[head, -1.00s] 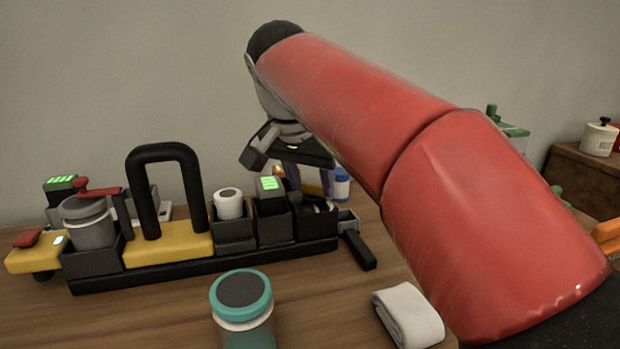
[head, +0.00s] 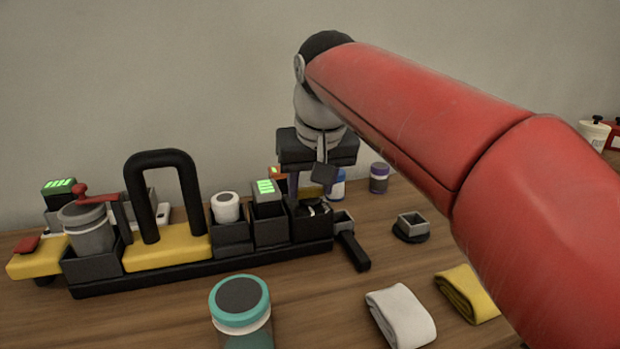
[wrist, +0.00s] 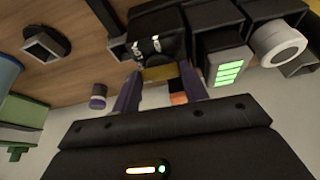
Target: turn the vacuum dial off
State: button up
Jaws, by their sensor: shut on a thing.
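My gripper (head: 312,190) points down behind the right end of the black caddy. The fingers are shut on a part there that seems to be the vacuum dial. The dial's outline and pointer are mostly hidden, so I cannot read its setting. In the head view, a bit of yellow (head: 310,190) shows between the fingers.
The black caddy (head: 200,275) holds a yellow block with a black handle (head: 165,195), a grey pot (head: 88,230) and a green-lit box (head: 266,196).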

jog(key=shift+n, duration=0.4)
jog(key=o, duration=0.7)
jog(key=p+v, duration=0.1)
jog(key=v, duration=0.6)
jog(key=shift+s+d+r, duration=0.15)
jog(key=shift+s+r, duration=0.05)
jog(key=shift+r, duration=0.15)
